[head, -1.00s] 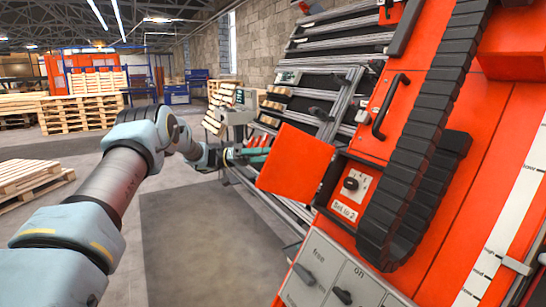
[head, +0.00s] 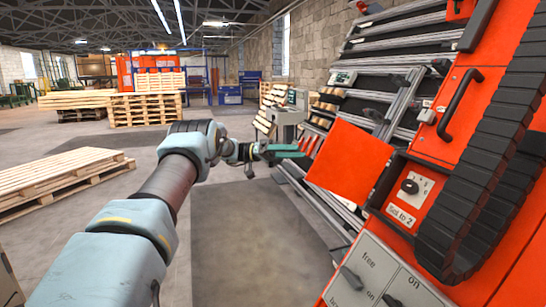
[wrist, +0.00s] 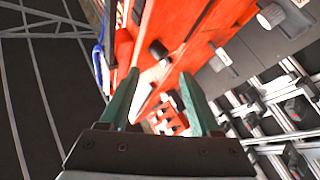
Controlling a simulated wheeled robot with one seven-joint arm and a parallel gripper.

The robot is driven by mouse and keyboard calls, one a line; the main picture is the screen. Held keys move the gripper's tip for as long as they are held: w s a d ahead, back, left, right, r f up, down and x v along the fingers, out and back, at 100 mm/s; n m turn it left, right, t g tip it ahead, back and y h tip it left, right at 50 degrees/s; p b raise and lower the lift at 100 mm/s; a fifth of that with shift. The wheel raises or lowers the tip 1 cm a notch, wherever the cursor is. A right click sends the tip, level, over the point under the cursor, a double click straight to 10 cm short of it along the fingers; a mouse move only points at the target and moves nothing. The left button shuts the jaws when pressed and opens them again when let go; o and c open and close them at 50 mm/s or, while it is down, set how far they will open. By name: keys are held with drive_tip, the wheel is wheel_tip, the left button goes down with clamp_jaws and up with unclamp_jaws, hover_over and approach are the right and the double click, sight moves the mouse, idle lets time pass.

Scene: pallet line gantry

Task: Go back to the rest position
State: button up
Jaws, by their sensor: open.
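My gripper (head: 284,153) is at the end of my arm, which reaches forward past the middle of the head view. It is beside the open red door flap (head: 349,162) of the red cabinet (head: 463,145). In the wrist view my gripper (wrist: 158,98) shows two green fingers spread apart with nothing between them. A rotary knob (head: 409,187) with a "Set to 2" label sits in the recess behind the flap. Part of the gripper is small and hard to make out in the head view.
A black cable chain (head: 488,150) and a black handle (head: 460,104) are on the cabinet. Lower grey panels carry levers (head: 352,278). Metal rails (head: 400,52) stand behind. Pallets (head: 60,180) lie on the left. The floor (head: 250,235) between is clear.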

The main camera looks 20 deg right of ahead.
drive_tip(key=shift+r, duration=0.1)
drive_tip(key=w+a+r+n+t+h+p, duration=0.1)
drive_tip(key=w+r+n+t+h, duration=0.4)
drive_tip(key=w+r+n+t, duration=0.85)
drive_tip(key=a+f+n+t+y, duration=0.1)
drive_tip(key=a+f+t+y, duration=0.4)
drive_tip(key=a, duration=0.4)
drive_tip(key=a+f+n+t+y, duration=0.1)
drive_tip(key=a+f+t+y, duration=0.2)
drive_tip(key=a+t+y, duration=0.55)
drive_tip(key=s+a+f+n+g+y+p, duration=0.1)
drive_tip(key=s+a+f+g+y, duration=0.25)
drive_tip(key=s+a, duration=0.45)
drive_tip(key=s+a+f+n+g+y, duration=0.1)
drive_tip(key=s+a+f+g+y, duration=0.15)
drive_tip(key=s+a+f, duration=0.55)
drive_tip(key=s+a+g, duration=0.1)
drive_tip(key=s+g, duration=0.2)
drive_tip(key=s, duration=0.8)
drive_tip(key=s+a+f+g, duration=0.1)
drive_tip(key=s+a+g, duration=0.1)
drive_tip(key=s, duration=0.9)
drive_tip(key=shift+a+f+g+p, duration=0.15)
drive_tip(key=shift+g+p, duration=0.25)
drive_tip(key=shift+g, duration=0.4)
